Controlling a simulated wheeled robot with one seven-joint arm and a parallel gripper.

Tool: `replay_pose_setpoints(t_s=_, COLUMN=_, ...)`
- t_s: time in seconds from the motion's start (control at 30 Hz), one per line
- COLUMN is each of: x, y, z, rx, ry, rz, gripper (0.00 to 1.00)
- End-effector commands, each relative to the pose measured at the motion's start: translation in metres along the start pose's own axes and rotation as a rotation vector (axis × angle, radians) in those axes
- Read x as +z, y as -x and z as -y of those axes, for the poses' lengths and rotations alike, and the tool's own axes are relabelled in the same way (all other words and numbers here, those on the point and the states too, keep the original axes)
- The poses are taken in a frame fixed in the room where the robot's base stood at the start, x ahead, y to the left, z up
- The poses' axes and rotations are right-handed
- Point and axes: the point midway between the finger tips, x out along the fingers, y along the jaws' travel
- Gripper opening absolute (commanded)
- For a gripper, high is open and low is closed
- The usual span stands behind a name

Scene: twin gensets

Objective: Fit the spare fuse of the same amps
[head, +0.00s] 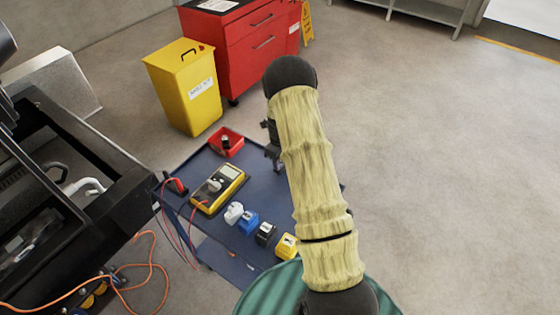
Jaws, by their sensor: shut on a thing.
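My gripper (272,150) shows only as a dark part at the left side of my arm, above the far part of the blue cart top (201,166). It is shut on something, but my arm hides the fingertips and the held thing. A row of small blocks lies on the cart: white (234,212), blue (248,222), black (265,234) and yellow (287,246). I cannot read amp marks on them. A red tray (226,142) at the cart's far end holds a small dark item. A genset (75,200) stands open at the left; I cannot make out a fuse slot.
A yellow multimeter (218,188) with red leads lies on the cart. Orange cable (150,262) runs low at the left. A yellow bin (185,85) and red tool cabinet (245,45) stand behind. The floor at the right is clear.

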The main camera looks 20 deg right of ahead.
Motion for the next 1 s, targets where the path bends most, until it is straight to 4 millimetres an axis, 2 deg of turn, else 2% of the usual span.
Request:
replay_pose_setpoints(t_s=0.63, x=0.000, y=0.022, z=0.000, rx=-0.001, ry=0.001, rz=0.000, gripper=0.00)
replay_pose_setpoints(t_s=1.0, x=0.000, y=0.024, z=0.000, rx=0.000, ry=0.001, rz=0.000, gripper=0.00)
